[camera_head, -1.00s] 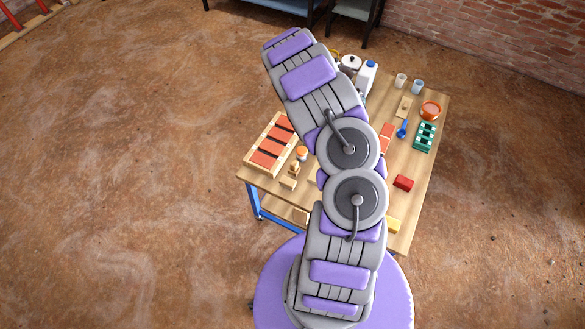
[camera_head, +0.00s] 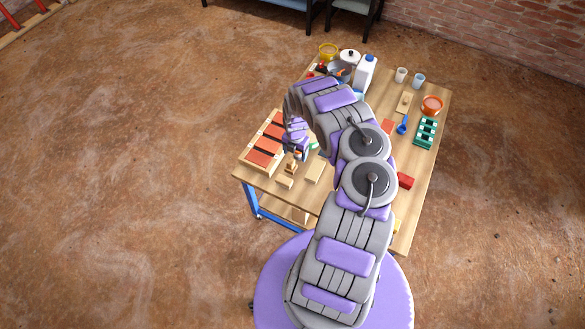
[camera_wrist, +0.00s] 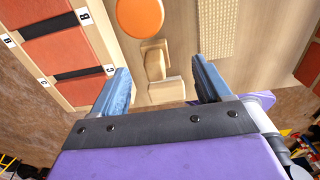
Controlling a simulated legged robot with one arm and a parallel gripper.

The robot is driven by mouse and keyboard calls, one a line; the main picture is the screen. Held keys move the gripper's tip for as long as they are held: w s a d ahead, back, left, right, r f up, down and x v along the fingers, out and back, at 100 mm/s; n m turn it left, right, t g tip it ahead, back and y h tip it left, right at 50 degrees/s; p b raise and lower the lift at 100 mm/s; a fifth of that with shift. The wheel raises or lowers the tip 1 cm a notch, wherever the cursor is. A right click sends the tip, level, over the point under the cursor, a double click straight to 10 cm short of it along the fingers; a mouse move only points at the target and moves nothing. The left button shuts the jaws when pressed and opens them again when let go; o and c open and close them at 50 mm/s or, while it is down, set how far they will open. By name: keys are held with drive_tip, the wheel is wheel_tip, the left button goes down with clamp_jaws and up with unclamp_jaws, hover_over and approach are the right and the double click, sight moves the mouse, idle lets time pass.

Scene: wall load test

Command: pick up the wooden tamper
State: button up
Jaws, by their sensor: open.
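A small light wooden piece, which looks like the wooden tamper (camera_head: 291,168), stands near the table's front left corner. In the wrist view the tamper (camera_wrist: 154,62) shows between my fingers' lines, beyond the fingertips. A pale wooden block (camera_head: 285,182) is close by it; in the wrist view this block (camera_wrist: 166,91) also lies between the fingers. I cannot tell whether the two touch. My gripper (camera_wrist: 162,80) is open with nothing held, its two blue fingers apart. In the head view my gripper (camera_head: 297,152) is pointing down just behind the tamper, partly hidden by my wrist.
A wooden rack with red-brown panels (camera_head: 263,159) stands close on the left. An orange round lid (camera_wrist: 140,18) and a tan textured pad (camera_head: 315,171) are near the tamper.

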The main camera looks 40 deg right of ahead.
sight(291, 162)
drive_tip(key=f, duration=0.1)
drive_tip(key=f+b, duration=0.1)
drive_tip(key=f, duration=0.1)
drive_tip(key=shift+a, duration=0.4)
drive_tip(key=shift+a+f, duration=0.3)
drive_tip(key=shift+a, duration=0.5)
drive_tip(key=f, duration=0.1)
drive_tip(key=f+b, duration=0.1)
drive_tip(key=f, duration=0.1)
drive_tip(key=f+b, duration=0.1)
drive_tip(key=f, duration=0.1)
drive_tip(key=shift+w+d, duration=0.15)
drive_tip(key=shift+d, duration=0.15)
drive_tip(key=shift+d+f+b, duration=0.2)
drive_tip(key=shift+f+b, duration=0.1)
drive_tip(key=shift+b, duration=0.05)
drive_tip(key=shift+a+r, duration=0.2)
drive_tip(key=shift+a, duration=0.35)
drive_tip(key=shift+c, duration=0.2)
drive_tip(key=shift+a, duration=0.15)
drive_tip(key=shift+c, duration=0.7)
drive_tip(key=c, duration=0.3)
drive_tip(key=shift+d, duration=0.55)
drive_tip(key=c, duration=0.5)
drive_tip(key=shift+c, duration=0.5)
drive_tip(key=shift+a, duration=0.3)
drive_tip(key=shift+c, duration=0.2)
